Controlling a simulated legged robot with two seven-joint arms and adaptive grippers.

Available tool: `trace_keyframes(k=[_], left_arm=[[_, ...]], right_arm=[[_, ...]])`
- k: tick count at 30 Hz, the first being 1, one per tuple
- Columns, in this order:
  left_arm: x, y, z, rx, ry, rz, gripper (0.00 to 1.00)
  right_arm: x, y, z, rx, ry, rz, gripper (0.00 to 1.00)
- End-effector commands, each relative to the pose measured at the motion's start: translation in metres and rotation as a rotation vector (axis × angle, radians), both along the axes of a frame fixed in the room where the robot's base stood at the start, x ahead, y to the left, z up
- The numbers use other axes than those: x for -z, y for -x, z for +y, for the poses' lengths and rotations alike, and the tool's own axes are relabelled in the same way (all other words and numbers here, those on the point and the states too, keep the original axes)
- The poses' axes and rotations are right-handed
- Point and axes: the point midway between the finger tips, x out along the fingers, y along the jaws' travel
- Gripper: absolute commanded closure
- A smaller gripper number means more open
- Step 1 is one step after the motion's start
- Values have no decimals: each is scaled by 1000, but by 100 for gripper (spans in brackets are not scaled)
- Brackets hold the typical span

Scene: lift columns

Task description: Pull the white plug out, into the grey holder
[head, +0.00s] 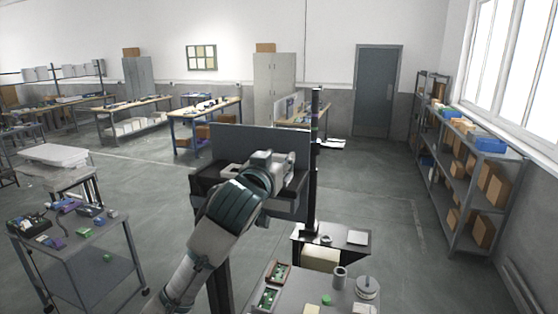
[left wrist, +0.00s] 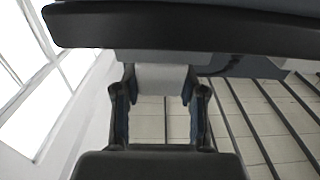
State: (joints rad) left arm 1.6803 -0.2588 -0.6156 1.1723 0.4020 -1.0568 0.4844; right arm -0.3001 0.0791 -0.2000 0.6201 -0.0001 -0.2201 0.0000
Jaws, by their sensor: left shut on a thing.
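My left gripper (left wrist: 160,88) shows in the left wrist view with a dark finger on each side. It is shut on a white block, which looks like the white plug (left wrist: 160,77). In the head view my left arm reaches up to a dark grey upright panel (head: 285,141) with a black shelf-like part below it. My wrist covers the fingers and the plug there. Whether the plug still sits in a socket cannot be told. A small grey upright cylinder (head: 339,279), possibly the grey holder, stands on the front table. My right gripper is not in view.
The front table (head: 315,290) also bears small trays with green parts (head: 268,298) and a round knobbed thing (head: 367,287). A black post (head: 315,150) rises beside the panel. A cart (head: 75,240) stands at left and shelves (head: 465,165) at right. Open floor lies between.

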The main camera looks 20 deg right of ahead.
Motion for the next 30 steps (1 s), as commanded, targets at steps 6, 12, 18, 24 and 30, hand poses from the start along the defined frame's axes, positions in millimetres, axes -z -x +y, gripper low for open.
trace_keyframes(k=[6, 12, 18, 24, 30], left_arm=[[5, -1, -1, -1, -5, 11, 95], [5, -1, -1, -1, -6, 10, 30], [4, -1, 0, -1, -4, 7, 20], [3, -1, 0, -1, -3, 6, 1], [3, -1, 0, -1, -3, 6, 1]], right_arm=[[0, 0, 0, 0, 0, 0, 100], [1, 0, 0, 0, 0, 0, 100], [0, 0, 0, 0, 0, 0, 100], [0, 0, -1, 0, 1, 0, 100], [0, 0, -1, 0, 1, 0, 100]])
